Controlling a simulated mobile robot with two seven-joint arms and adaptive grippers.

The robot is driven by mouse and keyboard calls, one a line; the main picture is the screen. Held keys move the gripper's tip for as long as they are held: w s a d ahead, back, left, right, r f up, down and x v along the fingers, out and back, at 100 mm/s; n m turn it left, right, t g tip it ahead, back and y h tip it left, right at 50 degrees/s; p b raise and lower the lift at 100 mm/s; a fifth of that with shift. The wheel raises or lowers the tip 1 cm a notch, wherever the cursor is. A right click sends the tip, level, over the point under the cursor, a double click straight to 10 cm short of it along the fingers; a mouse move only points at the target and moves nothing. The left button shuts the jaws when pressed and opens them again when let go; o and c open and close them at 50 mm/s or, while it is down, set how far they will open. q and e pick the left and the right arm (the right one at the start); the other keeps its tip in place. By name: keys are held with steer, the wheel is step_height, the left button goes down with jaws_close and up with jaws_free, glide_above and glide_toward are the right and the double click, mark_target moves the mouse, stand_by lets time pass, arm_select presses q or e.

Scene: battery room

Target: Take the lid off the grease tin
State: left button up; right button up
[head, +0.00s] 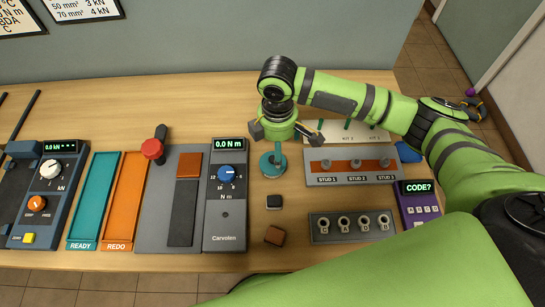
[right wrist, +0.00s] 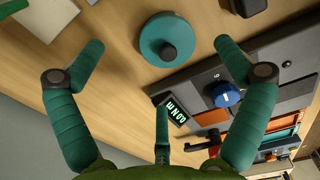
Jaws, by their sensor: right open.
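The grease tin (head: 272,165) is a small round teal tin with a teal lid and a dark knob on top, standing on the wooden bench right of the torque tester. It also shows from above in the right wrist view, where the lid (right wrist: 153,45) fills its outline and hides the tin's body. The lid appears seated. My right gripper (head: 284,138) is open and empty, just behind and above the tin. In the right wrist view its fingers are spread wide, with the lid beyond and between their tips. My left gripper is out of view.
The torque tester (head: 226,215) stands left of the tin. A black block (head: 274,202) and a brown block (head: 274,236) lie in front. The stud block (head: 330,178), a lug holder (head: 335,229) and a purple code box (head: 420,210) are to the right.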

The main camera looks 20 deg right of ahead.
mark_target(273, 161)
steer(key=f, duration=0.1)
steer(key=f+p, duration=0.1)
steer(key=f, duration=0.2)
steer(key=shift+s+a+f+p, duration=0.25)
steer(key=shift+a+p, duration=0.05)
steer(key=shift+f, duration=0.35)
steer(key=c, duration=1)
steer(key=shift+s, duration=0.1)
steer(key=shift+c, duration=0.2)
